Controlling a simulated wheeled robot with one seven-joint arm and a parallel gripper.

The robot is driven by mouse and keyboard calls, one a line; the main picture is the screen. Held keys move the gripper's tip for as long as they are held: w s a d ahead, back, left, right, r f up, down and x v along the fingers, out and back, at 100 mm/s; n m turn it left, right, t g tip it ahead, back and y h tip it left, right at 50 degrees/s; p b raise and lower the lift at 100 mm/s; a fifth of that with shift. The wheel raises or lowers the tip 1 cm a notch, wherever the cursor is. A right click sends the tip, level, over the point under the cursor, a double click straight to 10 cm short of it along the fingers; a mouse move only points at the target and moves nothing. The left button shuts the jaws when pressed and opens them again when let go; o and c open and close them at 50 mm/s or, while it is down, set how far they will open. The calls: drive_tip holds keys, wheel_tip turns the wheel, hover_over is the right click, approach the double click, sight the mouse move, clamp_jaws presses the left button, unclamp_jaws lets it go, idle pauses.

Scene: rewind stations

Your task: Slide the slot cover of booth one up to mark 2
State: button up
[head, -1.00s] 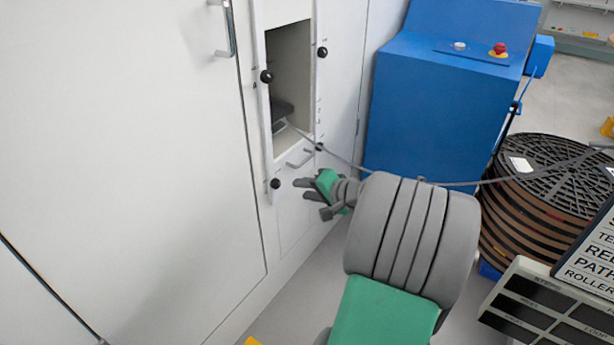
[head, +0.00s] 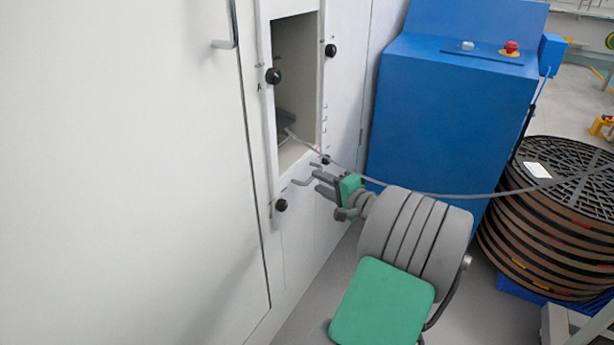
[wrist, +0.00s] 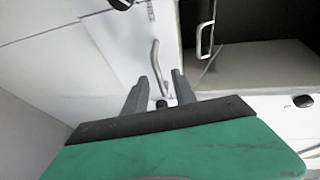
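My gripper (head: 318,181) is at the handle, fingers pointing left toward the wall. In the wrist view the two dark fingers (wrist: 158,84) are apart. The handle (wrist: 155,62) lies between and just beyond the fingertips; I cannot tell whether they touch it. Small marks (head: 325,118) run along the right rail, too small to read.
Black knobs (head: 273,76) sit along the rails. A grey cable (head: 440,196) runs from the opening, close above my gripper, to the stacked reel (head: 545,215) at right. A blue cabinet (head: 450,120) with a red button stands behind my arm. A door handle (head: 232,35) is upper left.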

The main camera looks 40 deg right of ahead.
drive_tip(key=shift+h, duration=0.3)
drive_tip(key=w, duration=0.1)
drive_tip(key=w+d+b, duration=0.1)
drive_tip(key=w, duration=0.1)
drive_tip(key=w+f, duration=0.1)
drive_tip(key=shift+w+d, duration=0.35)
drive_tip(key=shift+c, duration=0.4)
drive_tip(key=shift+a, duration=0.1)
clamp_jaws()
drive_tip(key=shift+f, duration=0.1)
